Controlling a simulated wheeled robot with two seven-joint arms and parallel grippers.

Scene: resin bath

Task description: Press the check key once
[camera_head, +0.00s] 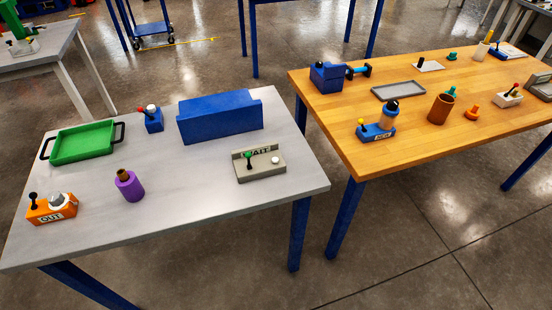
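No key that I can read as "check" shows in the head view. On the grey table, an orange box (40,211) labelled "OUT" has a black-knobbed lever and a grey knob. A grey box (258,167) has a partly covered label that seems to read "WAIT", a green-knobbed lever and a white button (275,160). A small blue box (154,123) has a red-knobbed lever and a white top. On the wooden table, a blue device (374,133) carries a small label too small to read. Neither of my grippers is in view.
The grey table (205,190) also holds a green tray (84,143), a purple cylinder (129,187) and a long blue block (220,118). The wooden table (430,160) holds a brown cup (440,109), a grey tray (398,90) and several small parts. A floor gap separates the tables.

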